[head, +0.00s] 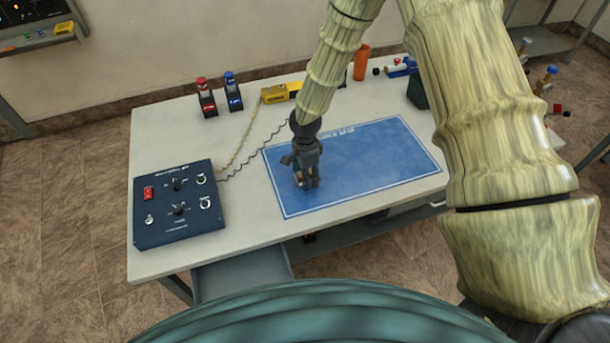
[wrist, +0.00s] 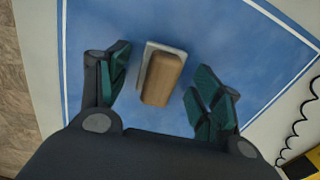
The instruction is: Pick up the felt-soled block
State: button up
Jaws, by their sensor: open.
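The felt-soled block (wrist: 162,78) shows in the wrist view as a tan wooden block with a pale grey layer along its underside and left edge. It rests on the blue mat (wrist: 215,25). My gripper (wrist: 162,92) is open, with one green-padded finger on each side of the block and a gap on both sides. In the head view my gripper (head: 303,181) is over the left part of the blue mat (head: 375,165), and it mostly hides the block there.
A dark control box (head: 179,205) with knobs sits left of the mat, with coiled cords running from it. A red-capped item (head: 205,97), a blue-capped item (head: 233,92), a yellow device (head: 280,93) and an orange cylinder (head: 361,63) stand along the back. The mat's right part is clear.

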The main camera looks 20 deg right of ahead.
jog(key=c, duration=1.1)
jog(key=shift+r, duration=0.1)
